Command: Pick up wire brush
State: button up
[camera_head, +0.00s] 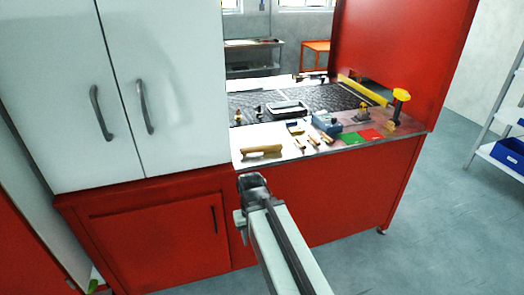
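Several small tools lie on the pale front ledge of the mesh belt station. A tan, wooden-looking tool (262,151) lies at the ledge's left end and may be the wire brush; its bristles cannot be made out. Slim tools with light wooden handles (328,143) lie farther right, and one of these could also be a brush. My gripper (248,187) is in front of the red cabinet, below the ledge and apart from the tools. Its fingers are small and dark, so I cannot tell whether it is open or shut.
The dark mesh belt (320,97) lies behind the ledge. A blue tool (326,123), a green card (351,138), a red card (371,134) and a yellow-topped tool (399,103) are to the right. White cupboard doors (160,70) rise at left.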

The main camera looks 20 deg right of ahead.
aim_at(267, 148)
jog(key=z, duration=0.05)
jog(key=k, duration=0.5)
jog(key=z, duration=0.9)
jog(key=i, duration=1.15)
jog(key=u, duration=2.1)
